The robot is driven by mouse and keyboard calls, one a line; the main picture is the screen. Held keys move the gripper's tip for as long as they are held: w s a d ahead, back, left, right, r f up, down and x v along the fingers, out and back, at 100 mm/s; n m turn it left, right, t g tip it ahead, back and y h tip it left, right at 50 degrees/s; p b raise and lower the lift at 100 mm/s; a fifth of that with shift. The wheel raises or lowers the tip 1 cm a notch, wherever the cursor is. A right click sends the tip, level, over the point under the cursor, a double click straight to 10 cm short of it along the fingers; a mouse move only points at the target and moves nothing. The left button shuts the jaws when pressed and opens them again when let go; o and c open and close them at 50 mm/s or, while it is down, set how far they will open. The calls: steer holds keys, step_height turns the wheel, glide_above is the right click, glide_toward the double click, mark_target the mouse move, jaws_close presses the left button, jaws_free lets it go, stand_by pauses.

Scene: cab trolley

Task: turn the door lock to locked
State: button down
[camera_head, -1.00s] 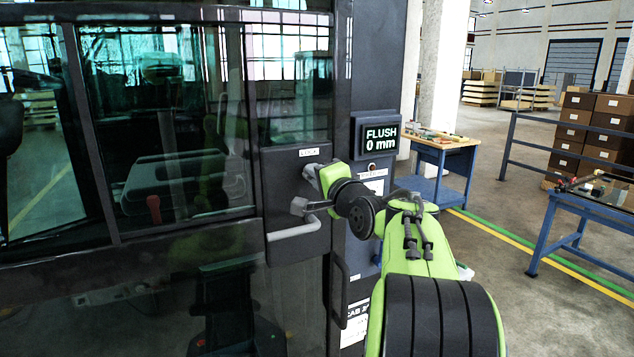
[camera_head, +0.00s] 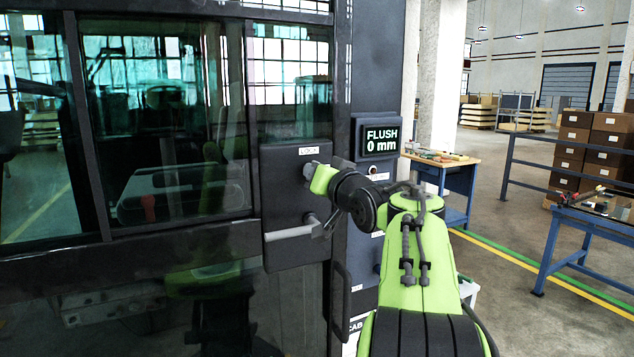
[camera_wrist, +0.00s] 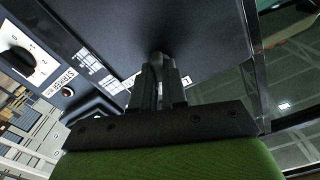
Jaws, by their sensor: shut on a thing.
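The dark cab door (camera_head: 290,190) carries a label reading "LOCK" (camera_head: 308,150) on its panel, with the door lock just below it. My gripper (camera_head: 311,170) is at the lock, mostly hidden by its own green and black wrist in the head view. In the wrist view my gripper (camera_wrist: 160,92) is shut on the lock's small grey knob (camera_wrist: 157,60), whose top shows between the fingers. The exact turn angle of the lock cannot be told. The grey door handle (camera_head: 290,233) lies below the gripper, roughly level.
A display (camera_head: 381,138) on the door post reads "FLUSH 0 mm". A dark grab bar (camera_head: 342,300) stands low beside the door. A black rotary switch (camera_wrist: 18,62) and a "STRIKER" label show in the wrist view. Blue workbenches and railings stand on open floor at right.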

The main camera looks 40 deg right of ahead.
steer(key=shift+f+n+b, duration=0.1)
steer(key=shift+n+b, duration=0.75)
steer(key=shift+n, duration=1.35)
steer(key=c, duration=1.2)
jaws_free()
steer(key=shift+o, duration=0.2)
steer(key=b+v, duration=0.1)
steer(key=v, duration=1.4)
steer(key=shift+s, duration=0.35)
steer(key=shift+w+a, duration=0.1)
steer(key=shift+a, duration=0.1)
